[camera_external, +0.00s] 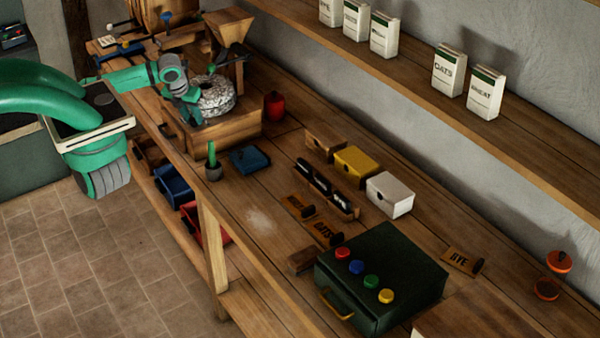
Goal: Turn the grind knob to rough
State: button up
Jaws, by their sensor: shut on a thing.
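The mill (238,130) stands on the workbench at the upper middle, with a speckled round millstone (218,96) on a wooden base and a wooden hopper (232,30) above. My green arm reaches in from the left. My gripper (188,112) points down at the left side of the millstone, by the mill's wooden body. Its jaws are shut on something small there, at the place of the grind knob. The knob itself is hidden by my gripper, and its setting cannot be read.
A red jar (274,106) stands right of the mill. The shelf (440,90) holds several cartons.

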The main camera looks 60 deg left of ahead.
jog(key=shift+n, duration=0.4)
jog(key=o, duration=1.1)
jog(key=shift+c, duration=0.2)
jog(key=v, duration=1)
jog(key=shift+d+r, duration=0.2)
jog(key=shift+r, duration=0.15)
jog(key=shift+d, duration=0.1)
